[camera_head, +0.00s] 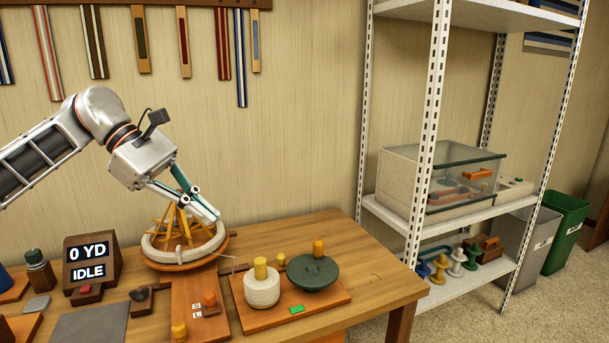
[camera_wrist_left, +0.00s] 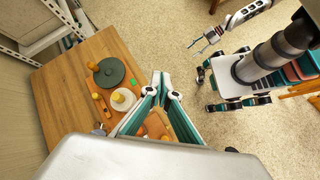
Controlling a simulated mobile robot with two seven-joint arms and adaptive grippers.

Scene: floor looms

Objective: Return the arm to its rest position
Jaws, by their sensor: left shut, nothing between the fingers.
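My left arm reaches in from the left in the head view. Its gripper (camera_head: 216,215) points down and right, shut and empty, at the wooden yarn wheel (camera_head: 205,250) with a pale ring and yellow spokes. In this view the fingers overlap the wheel; I cannot tell whether they touch it. In the left wrist view the left gripper (camera_wrist_left: 165,85) shows with its teal fingers over the table side. My right gripper (camera_wrist_left: 198,45) appears at the top of that view, away from the table over the floor, small, its fingers apart and empty.
The wooden table (camera_head: 335,228) holds a white spool (camera_head: 262,290), a green disc (camera_head: 314,273) and a display (camera_head: 91,263) reading "0 YD IDLE". A metal shelf (camera_head: 432,150) stands right of it, with bins (camera_head: 565,230) beyond. Open floor (camera_wrist_left: 165,30) lies beside the table.

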